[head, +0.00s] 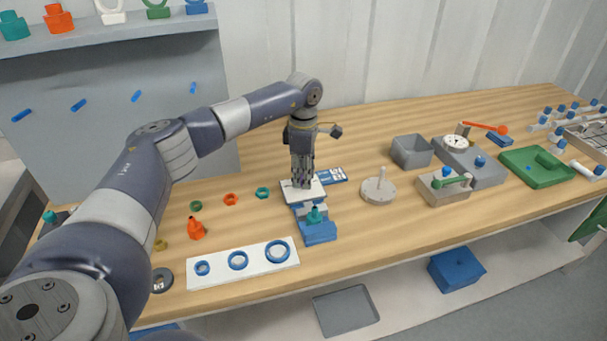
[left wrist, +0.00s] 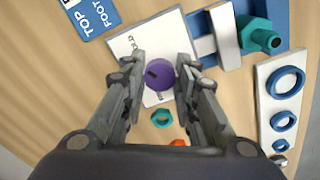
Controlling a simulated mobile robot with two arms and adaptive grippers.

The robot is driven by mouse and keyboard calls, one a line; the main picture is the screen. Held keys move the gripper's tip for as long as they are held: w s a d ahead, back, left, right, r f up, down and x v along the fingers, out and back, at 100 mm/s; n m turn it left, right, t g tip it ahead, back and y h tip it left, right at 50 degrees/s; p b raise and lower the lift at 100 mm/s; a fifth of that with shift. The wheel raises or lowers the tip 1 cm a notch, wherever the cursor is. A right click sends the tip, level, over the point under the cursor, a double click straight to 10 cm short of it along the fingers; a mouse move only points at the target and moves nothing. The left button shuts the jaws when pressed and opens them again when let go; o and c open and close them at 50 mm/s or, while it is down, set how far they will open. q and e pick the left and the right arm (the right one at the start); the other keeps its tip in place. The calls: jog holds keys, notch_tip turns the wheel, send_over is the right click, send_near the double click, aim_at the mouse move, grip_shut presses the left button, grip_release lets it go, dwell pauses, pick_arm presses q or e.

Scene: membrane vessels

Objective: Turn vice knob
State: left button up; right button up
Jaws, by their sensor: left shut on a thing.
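The vice (head: 318,232) has a blue body and grey jaws, and stands near the front middle of the table. A teal threaded part (head: 315,214) sits at it; in the left wrist view that part (left wrist: 262,38) is at the top right. A round purple knob (left wrist: 159,76) with a dark mark lies over a white plate (left wrist: 130,45) beside the vice. My left gripper (head: 302,184) points down there; in the left wrist view its fingers (left wrist: 161,72) are shut on the purple knob, one on each side. In the head view the gripper hides the knob. My right gripper is not in view.
A white board with blue rings (head: 243,264) lies front left of the vice. An orange bottle-shaped part (head: 196,229) and small coloured nuts stand left. A round grey disc with a post (head: 379,188) and a grey bin (head: 411,151) stand right. Bare wood lies between.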

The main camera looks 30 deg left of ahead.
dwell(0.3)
pick_arm(q)
jog(key=o, duration=1.1)
jog(key=shift+c, duration=0.2)
notch_tip(320, 180, up, 12)
